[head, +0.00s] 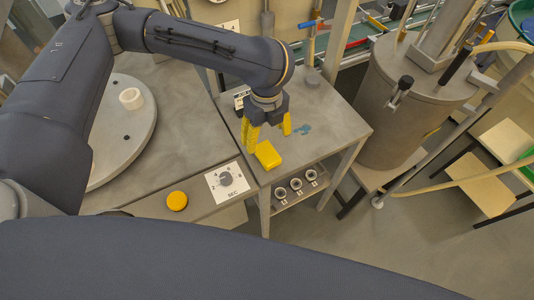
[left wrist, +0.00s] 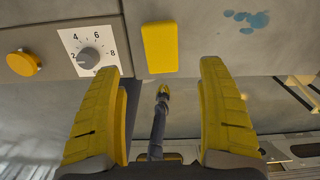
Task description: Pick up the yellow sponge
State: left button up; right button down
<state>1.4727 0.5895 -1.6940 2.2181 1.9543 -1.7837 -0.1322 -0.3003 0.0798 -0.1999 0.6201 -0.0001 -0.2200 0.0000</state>
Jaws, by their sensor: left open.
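The yellow sponge (head: 267,155) is a flat rectangular block lying near the front edge of a grey metal table, close to its left corner. My left gripper (head: 268,130) points down over the table, just behind the sponge in the head view. Its yellow fingers are apart with nothing between them. In the left wrist view the sponge (left wrist: 159,47) shows whole, beyond the tips of my open left gripper (left wrist: 159,75) and between their lines. I cannot tell the exact height of the fingertips above the table.
A dial plate (head: 226,181) and an orange button (head: 177,201) are left of the sponge. A blue stain (head: 302,129) marks the bare tabletop right of the gripper. A white ring (head: 131,98) sits on a round plate. A large metal tank (head: 405,100) stands at right.

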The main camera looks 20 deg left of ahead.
aim_at(267, 152)
pick_arm(q)
jog(key=shift+w+f, duration=0.15)
jog(key=shift+f, duration=4.55)
jog(key=shift+c, duration=0.3)
jog(key=c, duration=1)
